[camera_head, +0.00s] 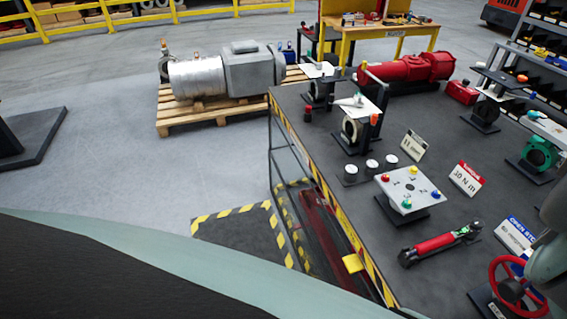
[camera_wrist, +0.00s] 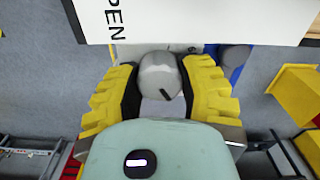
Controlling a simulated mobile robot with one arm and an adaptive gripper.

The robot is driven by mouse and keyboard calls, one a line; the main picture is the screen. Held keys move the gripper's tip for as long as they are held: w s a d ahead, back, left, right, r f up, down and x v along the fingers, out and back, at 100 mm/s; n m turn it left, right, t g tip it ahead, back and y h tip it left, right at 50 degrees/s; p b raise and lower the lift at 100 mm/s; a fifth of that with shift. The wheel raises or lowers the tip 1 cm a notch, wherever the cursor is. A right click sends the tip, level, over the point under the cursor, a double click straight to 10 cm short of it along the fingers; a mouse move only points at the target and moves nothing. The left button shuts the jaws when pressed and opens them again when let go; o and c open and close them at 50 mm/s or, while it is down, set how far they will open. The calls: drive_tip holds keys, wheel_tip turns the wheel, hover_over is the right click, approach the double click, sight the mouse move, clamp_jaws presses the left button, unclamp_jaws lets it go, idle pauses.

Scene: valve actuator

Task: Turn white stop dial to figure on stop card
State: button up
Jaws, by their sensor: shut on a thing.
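My gripper (camera_wrist: 160,80) has yellow fingers with black pads, shut on the white stop dial (camera_wrist: 158,68) from both sides. The dial is round and pale, with a short black mark at its lower right in the wrist view. Just above it in that view is a white card (camera_wrist: 190,18) with large black letters ending in "PEN"; its figure is out of frame. In the head view the blue-headed stop card (camera_head: 515,233) stands at the right, its figure too small to read. The dial is hidden there behind my arm.
A red handwheel (camera_head: 512,288) is close to my arm at the bench's right. A red torque tool (camera_head: 438,244) lies on the dark bench (camera_head: 340,180). A plate with coloured knobs (camera_head: 409,190) and other cards stand further left. In the wrist view a blue part (camera_wrist: 236,56) sits beside the dial.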

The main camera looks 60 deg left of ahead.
drive_tip(key=shift+n, duration=1)
drive_tip(key=o, duration=0.9)
drive_tip(key=shift+r, duration=0.1)
wheel_tip(320, 180, up, 12)
drive_tip(key=shift+a+f, duration=0.1)
drive_tip(key=shift+w+f, duration=0.1)
drive_tip(key=shift+w, duration=0.05)
